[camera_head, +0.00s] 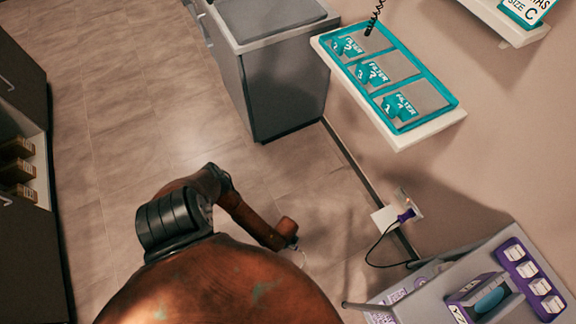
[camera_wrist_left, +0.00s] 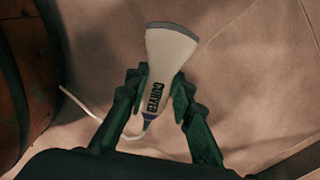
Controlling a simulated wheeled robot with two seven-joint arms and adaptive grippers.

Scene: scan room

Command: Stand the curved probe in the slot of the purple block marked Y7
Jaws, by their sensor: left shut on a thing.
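The curved probe (camera_wrist_left: 168,50) is pale grey-white with a flared head and the word CURVED on its handle. My left gripper (camera_wrist_left: 160,84) is shut on its handle in the left wrist view, with the wide head pointing away from the palm. A white cable (camera_wrist_left: 85,106) runs off to the left from the handle's lower end. The purple block (camera_head: 462,299) sits at the lower right of the head view, with a teal oval on its top. The left fingers and probe are not clear in the head view. My right gripper is out of view.
A grey cart top (camera_head: 425,296) carries the purple block and a purple rack (camera_head: 508,246) of several white pieces. A grey cabinet (camera_head: 282,90) stands at the back. Open floor (camera_head: 130,120) lies left.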

